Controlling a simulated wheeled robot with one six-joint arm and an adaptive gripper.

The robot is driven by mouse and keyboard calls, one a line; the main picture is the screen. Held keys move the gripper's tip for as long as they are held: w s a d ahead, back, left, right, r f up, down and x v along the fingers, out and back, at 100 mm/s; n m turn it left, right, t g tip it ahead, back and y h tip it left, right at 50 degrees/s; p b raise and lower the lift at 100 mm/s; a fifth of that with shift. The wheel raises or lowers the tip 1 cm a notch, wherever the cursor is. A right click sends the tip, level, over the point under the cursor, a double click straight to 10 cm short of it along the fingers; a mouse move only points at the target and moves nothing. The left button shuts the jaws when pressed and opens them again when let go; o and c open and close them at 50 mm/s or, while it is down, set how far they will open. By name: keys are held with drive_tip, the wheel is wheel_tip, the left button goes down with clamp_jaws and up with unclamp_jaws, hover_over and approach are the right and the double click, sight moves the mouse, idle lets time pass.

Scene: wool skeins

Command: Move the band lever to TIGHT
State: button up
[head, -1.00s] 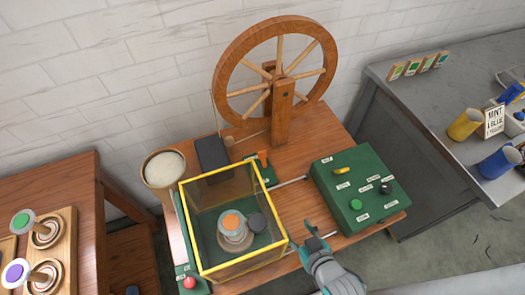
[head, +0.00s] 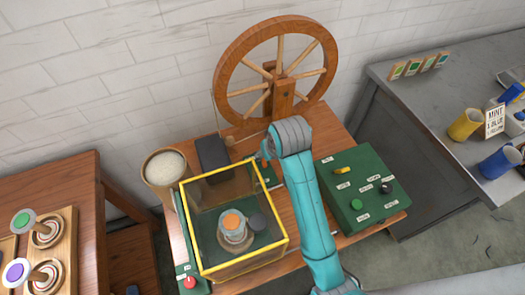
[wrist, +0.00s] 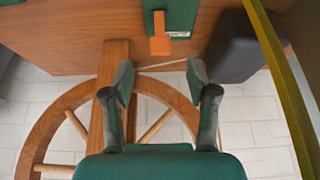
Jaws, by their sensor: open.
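The band lever is an orange handle (wrist: 160,45) on a small green plate (wrist: 172,12), with a white tag beside it too small to read. In the head view the lever (head: 264,162) stands between the yellow-framed box and the spinning wheel, partly hidden by my arm. My gripper (wrist: 160,78) is open and empty. In the wrist view its two fingertips are spread to either side of the lever's line, just short of it, not visibly touching it. In the head view my gripper is mostly hidden behind my wrist.
A clear box with a yellow frame (head: 238,268) stands close to the left of my arm. A wooden wheel (head: 228,62) on a post and a dark block (head: 212,153) are behind. A green control panel (head: 335,170) is at right.

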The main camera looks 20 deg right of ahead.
drive_tip(key=shift+g, duration=0.4)
drive_tip(key=w+f, duration=0.1)
drive_tip(key=f, duration=0.1)
drive_tip(key=w+f, duration=0.4)
drive_tip(key=f, duration=0.1)
drive_tip(key=shift+w, duration=0.2)
clamp_jaws()
